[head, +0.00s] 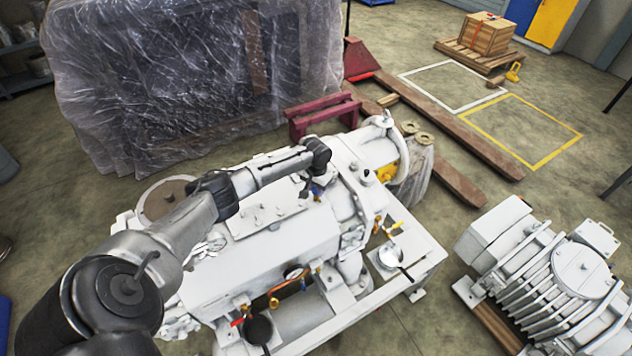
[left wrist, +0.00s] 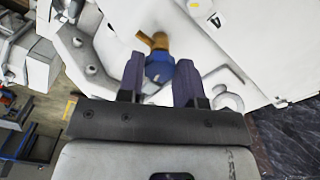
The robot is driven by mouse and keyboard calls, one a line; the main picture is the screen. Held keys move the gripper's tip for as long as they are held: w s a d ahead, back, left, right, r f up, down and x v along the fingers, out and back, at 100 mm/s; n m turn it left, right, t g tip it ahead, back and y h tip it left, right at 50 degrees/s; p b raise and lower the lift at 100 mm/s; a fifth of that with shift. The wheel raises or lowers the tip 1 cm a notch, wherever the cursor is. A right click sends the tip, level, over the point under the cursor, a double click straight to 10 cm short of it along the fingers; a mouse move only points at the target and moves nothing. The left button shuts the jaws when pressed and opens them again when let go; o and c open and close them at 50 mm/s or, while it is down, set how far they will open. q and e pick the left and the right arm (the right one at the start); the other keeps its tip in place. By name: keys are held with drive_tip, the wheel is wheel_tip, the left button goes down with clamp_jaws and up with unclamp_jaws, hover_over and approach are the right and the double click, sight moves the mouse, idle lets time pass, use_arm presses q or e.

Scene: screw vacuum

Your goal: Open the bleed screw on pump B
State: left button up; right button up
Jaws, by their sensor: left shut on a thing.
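A large white pump assembly (head: 265,245) on a white frame fills the middle of the head view. My left arm reaches over it from the lower left. My left gripper (head: 312,188) is at the pump's top, beside a small blue part. In the left wrist view, the two dark fingers of my left gripper (left wrist: 160,68) are shut on a blue screw head (left wrist: 164,70). A brass fitting (left wrist: 155,41) sticks out just beyond it. My right gripper is not in view.
A second white ribbed machine (head: 570,270) stands at the right. A plastic-wrapped block (head: 195,80) is at the back left. Gauges (head: 293,272) and brass valves line the pump's front. A dark red stand (head: 322,116) is behind the pump.

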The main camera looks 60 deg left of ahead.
use_arm(q)
drive_tip(key=n+p, duration=0.6)
drive_tip(key=shift+d+r+n+p, duration=0.1)
drive_tip(key=shift+r+n+p, duration=0.15)
drive_tip(key=shift+n+p, duration=0.1)
drive_tip(key=n+p, duration=0.2)
drive_tip(key=n, duration=0.2)
drive_tip(key=shift+f, duration=0.15)
drive_tip(key=shift+n+p, duration=0.7)
drive_tip(key=shift+n, duration=1.05)
drive_tip(key=shift+f+n, duration=0.1)
drive_tip(key=shift+n, duration=0.2)
drive_tip(key=o, duration=0.7)
drive_tip(key=shift+o, duration=1.2)
